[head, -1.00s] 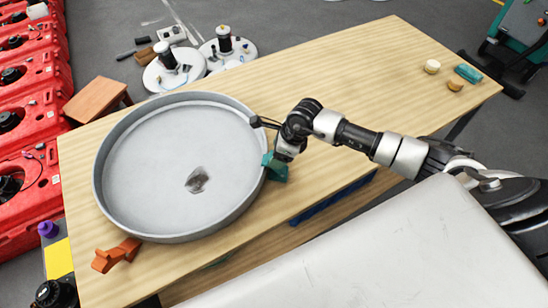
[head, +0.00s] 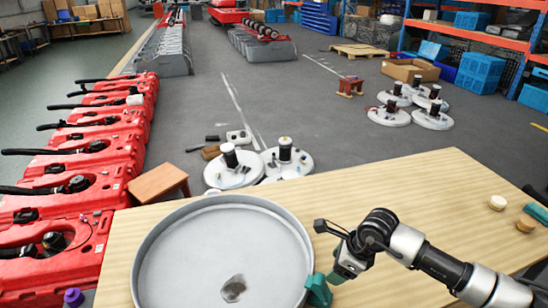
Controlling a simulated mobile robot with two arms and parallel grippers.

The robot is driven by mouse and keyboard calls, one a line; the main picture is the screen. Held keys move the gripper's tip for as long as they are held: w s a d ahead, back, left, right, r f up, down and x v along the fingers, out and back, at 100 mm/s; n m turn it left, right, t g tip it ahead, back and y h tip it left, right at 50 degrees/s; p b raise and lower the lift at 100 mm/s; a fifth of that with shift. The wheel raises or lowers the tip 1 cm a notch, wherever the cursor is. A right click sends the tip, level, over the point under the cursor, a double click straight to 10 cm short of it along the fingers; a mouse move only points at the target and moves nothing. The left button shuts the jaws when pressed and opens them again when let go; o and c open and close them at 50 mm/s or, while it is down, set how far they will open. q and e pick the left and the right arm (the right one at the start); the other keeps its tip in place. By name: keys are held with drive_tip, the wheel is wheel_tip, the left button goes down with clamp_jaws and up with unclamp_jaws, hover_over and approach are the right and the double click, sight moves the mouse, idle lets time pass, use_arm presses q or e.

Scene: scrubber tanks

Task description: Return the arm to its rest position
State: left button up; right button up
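My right arm reaches in from the right edge in the head view. Its gripper (head: 345,270) is over the table beside the right rim of a large round grey pan (head: 306,240). A teal piece (head: 318,291) sits at that rim, just left of and below the gripper. I cannot tell whether the gripper touches it, or whether its fingers are open or shut. A small dark grey lump (head: 233,288) lies in the pan. The pan's near side is cut off by the frame's bottom edge. My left arm is not in view.
The wooden table (head: 400,185) is bare behind the arm. Two small round pieces (head: 497,202) and a teal item (head: 537,212) lie at its right end. Red tanks (head: 60,245) line the left. A wooden stool (head: 158,182) and white discs (head: 287,160) stand behind the table.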

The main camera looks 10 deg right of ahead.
drive_tip(key=s+a+r+m+t+y, duration=0.1)
drive_tip(key=a+r+y, duration=0.1)
drive_tip(key=a+y, duration=0.35)
drive_tip(key=s+a+r+m+t+y, duration=0.1)
drive_tip(key=a+r+m+y, duration=0.15)
drive_tip(key=a, duration=0.55)
wheel_tip(320, 180, up, 10)
drive_tip(key=m+t+y, duration=0.2)
drive_tip(key=m+t, duration=1)
drive_tip(key=m, duration=0.2)
drive_tip(key=s+d+f+m+h, duration=0.25)
drive_tip(key=d+m+h, duration=0.25)
drive_tip(key=m+h, duration=0.4)
drive_tip(key=s+d+f+m+h, duration=0.1)
drive_tip(key=d+f+m+h, duration=0.4)
drive_tip(key=m, duration=0.6)
drive_tip(key=s+a+f+m+g, duration=0.1)
drive_tip(key=s+f+m+g, duration=0.35)
drive_tip(key=s+g, duration=0.35)
drive_tip(key=s+f+m+g, duration=0.3)
drive_tip(key=s+f+g, duration=0.25)
drive_tip(key=s, duration=0.45)
wheel_tip(320, 180, down, 25)
drive_tip(key=s+d+f+g, duration=0.2)
drive_tip(key=s+f, duration=1.4)
drive_tip(key=f, duration=0.1)
drive_tip(key=shift+s+d+f+n, duration=0.15)
drive_tip(key=shift+s+d+n, duration=0.15)
drive_tip(key=shift+d, duration=0.1)
